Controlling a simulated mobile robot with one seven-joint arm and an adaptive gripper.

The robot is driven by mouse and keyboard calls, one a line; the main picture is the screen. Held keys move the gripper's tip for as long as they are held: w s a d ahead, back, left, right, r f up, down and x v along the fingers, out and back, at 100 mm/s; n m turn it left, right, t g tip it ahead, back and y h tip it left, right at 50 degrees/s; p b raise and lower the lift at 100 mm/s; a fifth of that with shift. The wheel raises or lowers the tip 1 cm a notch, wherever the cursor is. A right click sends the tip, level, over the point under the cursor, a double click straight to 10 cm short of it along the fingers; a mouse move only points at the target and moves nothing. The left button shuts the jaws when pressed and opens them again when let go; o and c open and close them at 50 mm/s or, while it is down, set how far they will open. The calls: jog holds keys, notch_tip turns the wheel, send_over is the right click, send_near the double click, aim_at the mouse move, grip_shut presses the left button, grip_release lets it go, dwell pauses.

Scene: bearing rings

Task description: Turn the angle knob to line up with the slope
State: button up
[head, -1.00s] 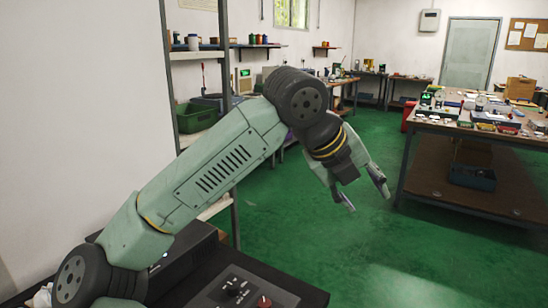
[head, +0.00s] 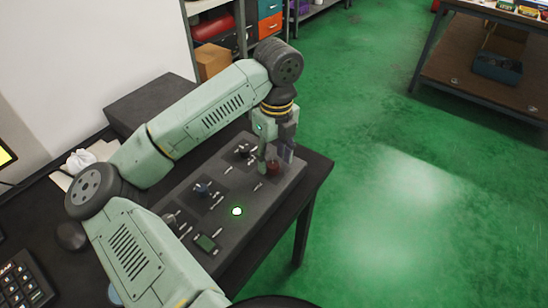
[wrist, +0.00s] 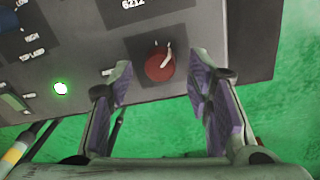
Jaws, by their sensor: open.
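A dark control panel (head: 225,222) on the black table carries several knobs. A red knob (head: 273,168) sits near its far right end; it also shows in the wrist view (wrist: 160,66), with a pale pointer-like mark on its upper right. My gripper (head: 279,158) points down over this knob. In the wrist view my gripper (wrist: 161,76) is open, its fingertips on either side of the red knob; I cannot tell whether they touch it. No label naming the angle knob is readable, and I cannot make out a slope mark.
Also on the panel are a dark knob (head: 243,150), a blue knob (head: 203,189), a lit green lamp (head: 237,211) and a small display (head: 206,243). A black box (head: 150,100) stands behind. Green floor lies open to the right.

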jog(key=shift+f, duration=0.75)
jog(key=shift+c, duration=0.5)
grip_shut()
